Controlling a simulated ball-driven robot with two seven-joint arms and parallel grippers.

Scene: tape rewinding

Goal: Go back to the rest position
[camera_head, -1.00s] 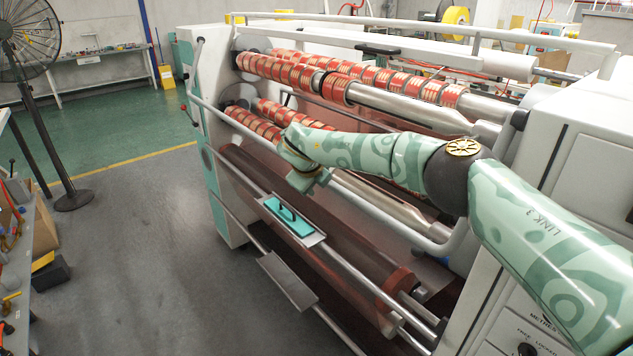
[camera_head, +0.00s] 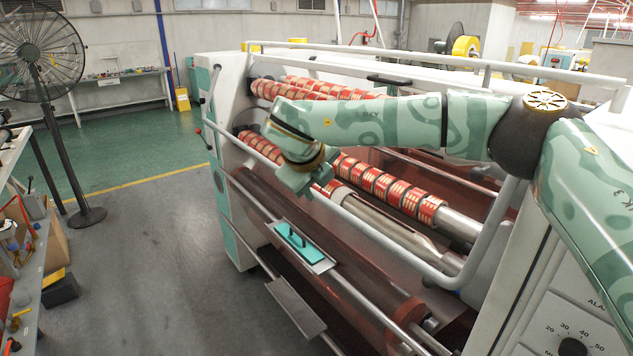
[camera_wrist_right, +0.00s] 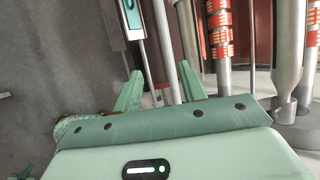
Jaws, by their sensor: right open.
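My right gripper (camera_head: 303,182) hangs in front of the rewinding machine, over its front rail, with its arm coming in from the right. In the right wrist view, its two green fingers (camera_wrist_right: 158,90) are apart with nothing between them. The machine carries rows of red tape rolls (camera_head: 385,185) on its shafts, and some also show in the right wrist view (camera_wrist_right: 219,30). The gripper and forearm hide part of the rolls.
The white front rail (camera_head: 370,230) runs close below my right arm. A fan (camera_head: 40,55) and a cluttered bench (camera_head: 40,250) stand at the left. The grey floor (camera_head: 160,260) between is clear.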

